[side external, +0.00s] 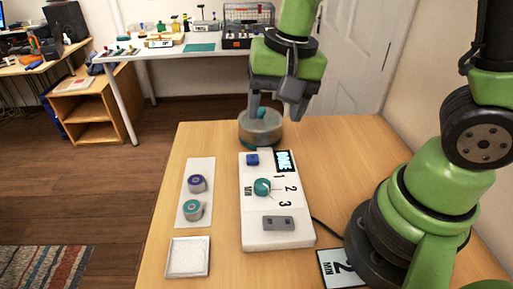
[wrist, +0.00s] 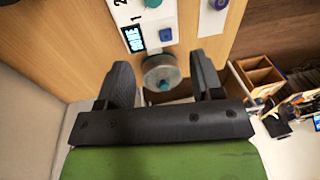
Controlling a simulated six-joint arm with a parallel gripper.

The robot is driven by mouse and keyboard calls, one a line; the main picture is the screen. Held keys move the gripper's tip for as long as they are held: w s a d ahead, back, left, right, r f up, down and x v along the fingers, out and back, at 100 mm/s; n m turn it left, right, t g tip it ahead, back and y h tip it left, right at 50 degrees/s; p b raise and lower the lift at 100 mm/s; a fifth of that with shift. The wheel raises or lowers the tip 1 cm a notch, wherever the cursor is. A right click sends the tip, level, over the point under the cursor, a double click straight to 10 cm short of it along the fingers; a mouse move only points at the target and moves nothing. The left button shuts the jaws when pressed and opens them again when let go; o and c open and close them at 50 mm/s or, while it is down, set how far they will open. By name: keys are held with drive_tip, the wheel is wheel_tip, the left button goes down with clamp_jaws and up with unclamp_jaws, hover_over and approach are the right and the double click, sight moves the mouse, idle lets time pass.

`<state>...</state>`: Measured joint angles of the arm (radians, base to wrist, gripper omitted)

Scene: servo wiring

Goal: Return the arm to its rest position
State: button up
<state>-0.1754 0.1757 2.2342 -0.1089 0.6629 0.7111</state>
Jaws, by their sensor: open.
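My gripper (side external: 276,106) is open and empty, fingers pointing down over the back end of the wooden table. In the wrist view my gripper (wrist: 160,72) has its two dark fingers wide apart. A round glass-like pot (side external: 260,133) with a teal knob stands just below and in front of the fingers. In the wrist view the pot (wrist: 158,66) shows between the fingertips, beyond them; I see no contact. A white timer panel (side external: 292,237) has a lit display reading DONE (side external: 284,161), a blue button (side external: 252,159) and a teal dial (side external: 262,187).
A white strip (side external: 198,168) at the left holds a purple-topped (side external: 197,183) and a teal-topped (side external: 193,209) round piece. A white square tray (side external: 188,257) lies in front of it. A "2 MIN" card (side external: 338,268) lies near my base. A wall borders the right side.

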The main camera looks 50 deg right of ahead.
drive_tip(key=s+d+r+n+t+y, duration=0.1)
drive_tip(key=s+r+n+t, duration=0.3)
drive_tip(key=s+r, duration=0.6)
drive_tip(key=shift+d+r+n+t, duration=0.3)
drive_tip(key=shift+d+r+t, duration=0.25)
drive_tip(key=shift+t, duration=0.25)
idle(0.7)
